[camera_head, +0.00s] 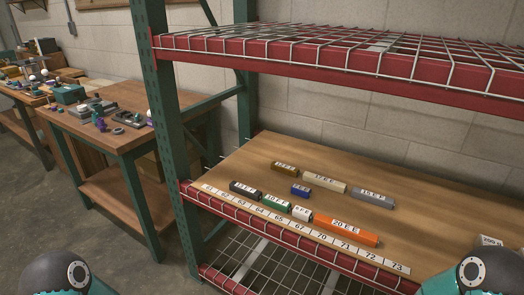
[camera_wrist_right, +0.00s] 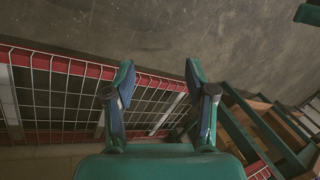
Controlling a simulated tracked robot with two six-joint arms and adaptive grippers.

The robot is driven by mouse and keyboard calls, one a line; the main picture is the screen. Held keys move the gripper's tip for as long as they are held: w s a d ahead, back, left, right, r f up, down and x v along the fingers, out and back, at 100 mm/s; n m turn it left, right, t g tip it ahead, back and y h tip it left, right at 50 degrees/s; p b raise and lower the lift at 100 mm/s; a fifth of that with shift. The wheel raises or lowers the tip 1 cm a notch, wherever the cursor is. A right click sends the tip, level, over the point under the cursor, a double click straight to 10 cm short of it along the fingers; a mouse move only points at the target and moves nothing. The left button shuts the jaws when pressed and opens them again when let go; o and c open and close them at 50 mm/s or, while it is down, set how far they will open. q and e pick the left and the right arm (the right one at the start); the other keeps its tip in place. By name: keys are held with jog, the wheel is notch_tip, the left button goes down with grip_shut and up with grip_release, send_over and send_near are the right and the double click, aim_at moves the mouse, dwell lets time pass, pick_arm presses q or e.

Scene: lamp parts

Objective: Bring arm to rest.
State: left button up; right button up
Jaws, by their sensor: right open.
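In the wrist view my right gripper (camera_wrist_right: 158,90) is open, its two fingers spread apart with nothing between them. Behind it show the floor and a wire shelf with red edges (camera_wrist_right: 65,66). In the head view only rounded dark and teal parts of my arms show at the bottom left and bottom right corners. No left gripper shows, and the right gripper's fingers do not show in the head view.
A green and red rack (camera_head: 170,150) holds a wooden shelf (camera_head: 420,222) with labelled blocks, among them an orange block (camera_head: 346,232) and a grey block (camera_head: 372,198). A number strip (camera_head: 300,229) runs along its front. A workbench (camera_head: 130,140) with small parts stands left.

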jog(key=s+a+f+m, duration=0.2)
jog(key=s+a+f, duration=0.1)
jog(key=s, duration=0.1)
notch_tip(320, 180, up, 13)
jog(key=p, duration=1.2)
jog(key=shift+w+d+f, duration=0.2)
jog(key=shift+w+d, duration=0.15)
jog(key=shift+w, duration=0.05)
